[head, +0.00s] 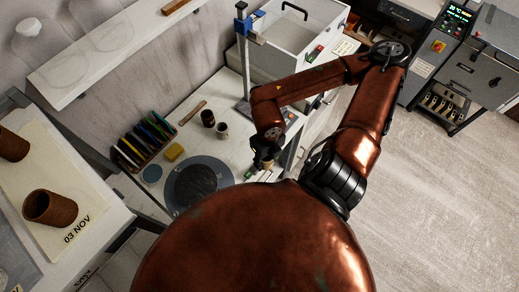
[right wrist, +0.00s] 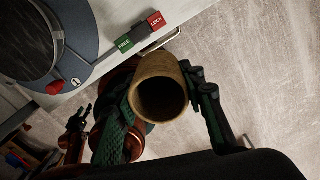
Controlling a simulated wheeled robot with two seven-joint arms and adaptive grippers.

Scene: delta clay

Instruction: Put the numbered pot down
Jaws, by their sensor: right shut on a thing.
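A tan, hollow cylindrical pot (right wrist: 145,72) is in my right gripper (right wrist: 165,108), with its open mouth facing the wrist camera. The gripper's dark fingers are shut on the pot's wall. No number shows on the visible part of the pot. In the head view, my right gripper (head: 264,162) holds the pot (head: 269,165) near the front right edge of the white worktable (head: 185,87), right of a round grey wheel (head: 197,186). Contact with the table cannot be told. A dark gripper, apparently my left (right wrist: 76,122), shows small in the right wrist view; its jaws are unclear.
Two brown pots (head: 50,208) (head: 12,145) stand on a left table, on a sheet marked 03 NOV (head: 77,226). The worktable holds two small cups (head: 208,118) (head: 222,130), a yellow sponge (head: 174,152) and a tool rack (head: 145,139). A FREE/LOCK marker (right wrist: 140,32) is near the table edge.

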